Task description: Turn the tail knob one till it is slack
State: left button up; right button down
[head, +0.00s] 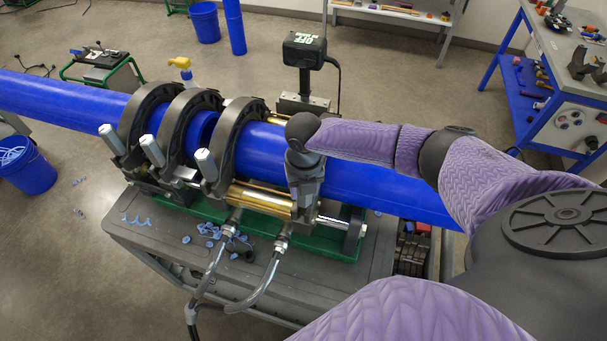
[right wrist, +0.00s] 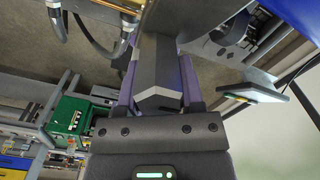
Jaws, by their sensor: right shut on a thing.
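A long blue pipe (head: 375,187) lies through a row of dark ring clamps (head: 240,127) on the fusion machine. Three grey knobs show in the head view: a left one (head: 109,138), a middle one (head: 153,151) and a right one (head: 205,163). My right gripper (head: 304,197) points down at the right end of the clamp row, hiding what it holds there. In the right wrist view, my right gripper (right wrist: 160,80) is shut on a grey, faceted knob (right wrist: 158,70), one finger on either side. My left gripper is not in view.
A grey cart top (head: 150,228) with blue shavings (head: 208,229) lies below the machine. Hoses (head: 255,290) hang at its front. A black box on a post (head: 304,50) stands behind. A blue-framed workbench (head: 560,75) is at the far right, a blue bin (head: 27,170) at left.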

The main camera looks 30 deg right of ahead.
jog(key=n, duration=0.4)
jog(key=n+b, duration=0.1)
jog(key=n, duration=0.4)
jog(key=shift+d, duration=0.15)
grip_release()
jog(key=shift+r, duration=0.15)
notch_tip(320, 180, up, 6)
jog(key=p, duration=0.6)
jog(key=shift+r, duration=0.1)
jog(key=shift+f, duration=0.2)
